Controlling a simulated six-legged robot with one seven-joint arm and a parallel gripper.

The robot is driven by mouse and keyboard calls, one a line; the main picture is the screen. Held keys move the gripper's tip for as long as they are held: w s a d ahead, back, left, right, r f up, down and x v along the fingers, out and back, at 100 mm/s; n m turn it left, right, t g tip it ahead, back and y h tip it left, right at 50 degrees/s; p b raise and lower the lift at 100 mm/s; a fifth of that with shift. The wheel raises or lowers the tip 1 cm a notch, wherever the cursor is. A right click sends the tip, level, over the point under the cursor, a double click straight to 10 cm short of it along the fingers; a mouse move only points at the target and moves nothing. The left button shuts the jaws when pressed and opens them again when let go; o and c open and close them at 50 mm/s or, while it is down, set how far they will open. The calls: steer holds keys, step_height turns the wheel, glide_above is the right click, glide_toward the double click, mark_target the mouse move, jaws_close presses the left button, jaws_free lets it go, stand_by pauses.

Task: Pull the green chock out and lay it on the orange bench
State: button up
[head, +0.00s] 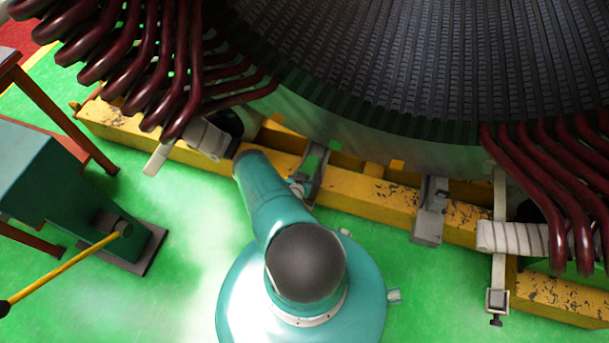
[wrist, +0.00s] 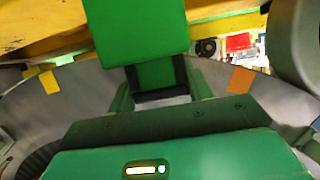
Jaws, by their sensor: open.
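The green chock (wrist: 137,32) shows large at the top of the wrist view, in front of the yellow beam. A narrower green part with a dark band below it runs down from the block between my fingers. In the head view, a small green piece (head: 311,162), likely the chock, sits by a grey bracket on the beam. My gripper (wrist: 160,82) is open, its two green fingers on either side of the narrow part; contact cannot be told. An orange-brown bench (head: 62,115) stands partly in view at the left edge.
The large stator (head: 400,60) rises behind the yellow beam (head: 370,195), with dark red coils (head: 170,75) hanging at both sides. A teal box (head: 45,180) and a yellow-handled lever (head: 70,268) stand at left. Green floor (head: 185,230) is clear between them and my arm.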

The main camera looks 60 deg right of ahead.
steer(key=o, duration=0.5)
steer(key=v, duration=1.3)
steer(key=shift+s+a+r, duration=0.1)
steer(key=shift+s+a, duration=0.05)
steer(key=shift+a, duration=0.15)
